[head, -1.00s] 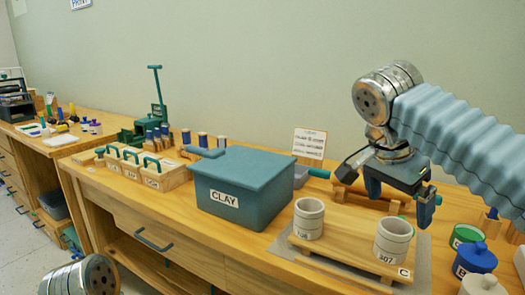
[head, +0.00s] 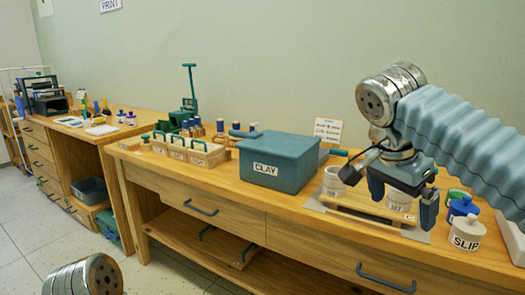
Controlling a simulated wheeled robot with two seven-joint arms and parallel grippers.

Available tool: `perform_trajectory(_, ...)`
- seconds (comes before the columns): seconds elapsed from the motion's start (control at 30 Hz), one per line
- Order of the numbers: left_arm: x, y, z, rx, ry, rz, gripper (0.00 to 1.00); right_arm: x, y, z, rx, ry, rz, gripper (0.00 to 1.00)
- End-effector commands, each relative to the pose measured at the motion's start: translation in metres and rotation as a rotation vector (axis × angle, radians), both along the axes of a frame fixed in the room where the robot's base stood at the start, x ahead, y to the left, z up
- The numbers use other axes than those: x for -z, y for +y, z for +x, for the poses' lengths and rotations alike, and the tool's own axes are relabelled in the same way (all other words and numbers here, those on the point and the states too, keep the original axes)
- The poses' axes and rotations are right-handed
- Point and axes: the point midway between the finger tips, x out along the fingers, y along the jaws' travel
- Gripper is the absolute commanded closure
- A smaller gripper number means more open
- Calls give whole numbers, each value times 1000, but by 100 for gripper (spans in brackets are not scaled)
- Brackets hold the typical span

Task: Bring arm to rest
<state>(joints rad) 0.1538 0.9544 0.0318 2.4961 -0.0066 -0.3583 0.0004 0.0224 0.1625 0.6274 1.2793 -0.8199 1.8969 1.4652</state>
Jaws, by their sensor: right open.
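My right gripper (head: 403,190) comes in from the right with its fingers pointing down, open and empty, in front of the wooden board (head: 365,208). Two pale cylinders stand on that board: one at the left (head: 334,183) and one marked 307 (head: 399,199). The gripper partly covers them in this view; I cannot tell its exact height above them. Of my left arm only a round metal joint shows at the bottom left; its gripper is out of view.
The teal CLAY bin (head: 279,162) stands left of the board. Lidded jars, including the white SLIP jar (head: 467,233), stand at the right. Wooden boxes with green handles (head: 186,149) sit farther left. The bench front (head: 300,212) is clear.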

Motion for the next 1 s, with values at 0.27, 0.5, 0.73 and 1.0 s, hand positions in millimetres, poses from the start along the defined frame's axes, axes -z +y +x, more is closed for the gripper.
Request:
perform_trajectory(0.27,0,0,0,0,0,0,1,38,14,26,-122,42,22,0)
perform_trajectory(0.5,0,0,0,0,0,0,1,92,34,53,-279,96,66,0)
perform_trajectory(0.73,0,0,0,0,0,0,1,188,68,79,-520,170,171,0)
perform_trajectory(1.0,0,0,0,0,0,0,1,393,137,53,-886,226,474,0)
